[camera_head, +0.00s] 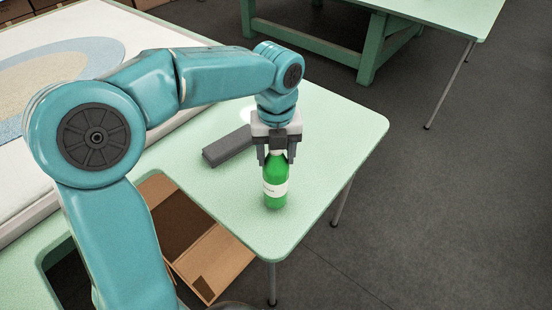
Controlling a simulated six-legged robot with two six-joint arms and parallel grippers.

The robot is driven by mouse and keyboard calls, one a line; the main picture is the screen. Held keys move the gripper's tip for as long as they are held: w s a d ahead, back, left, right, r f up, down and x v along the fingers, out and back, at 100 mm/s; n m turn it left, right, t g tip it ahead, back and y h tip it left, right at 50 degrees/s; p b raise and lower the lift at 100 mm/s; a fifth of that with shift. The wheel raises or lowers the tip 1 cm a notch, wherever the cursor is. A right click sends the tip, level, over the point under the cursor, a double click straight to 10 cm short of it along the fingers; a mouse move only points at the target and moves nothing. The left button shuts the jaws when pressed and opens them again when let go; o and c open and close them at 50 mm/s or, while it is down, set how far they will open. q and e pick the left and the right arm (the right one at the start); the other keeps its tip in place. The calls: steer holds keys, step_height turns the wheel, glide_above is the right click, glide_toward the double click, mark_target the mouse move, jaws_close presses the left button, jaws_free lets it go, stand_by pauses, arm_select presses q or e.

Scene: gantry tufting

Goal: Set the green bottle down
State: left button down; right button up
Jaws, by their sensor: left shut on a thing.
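The green bottle (275,184) has a white label and is upright over the pale green table (340,128), near its front right corner. My left gripper (276,157) comes down from above and is shut on the bottle's neck. The bottle's base shows at the tabletop, but I cannot tell whether it touches or hangs just above it. The top of the neck is hidden between the fingers. My right gripper is not in view.
A dark grey block (227,147) lies on the table left of the bottle. An open cardboard box (212,262) stands below the table's front edge. A large framed piece with a blue and beige pattern (120,33) lies at the left. The table is clear right of the bottle.

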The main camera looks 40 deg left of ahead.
arm_select(q)
steer(key=shift+w+f, duration=0.1)
steer(key=shift+f, duration=0.8)
steer(key=shift+f, duration=0.1)
steer(key=shift+c, duration=1.8)
jaws_free()
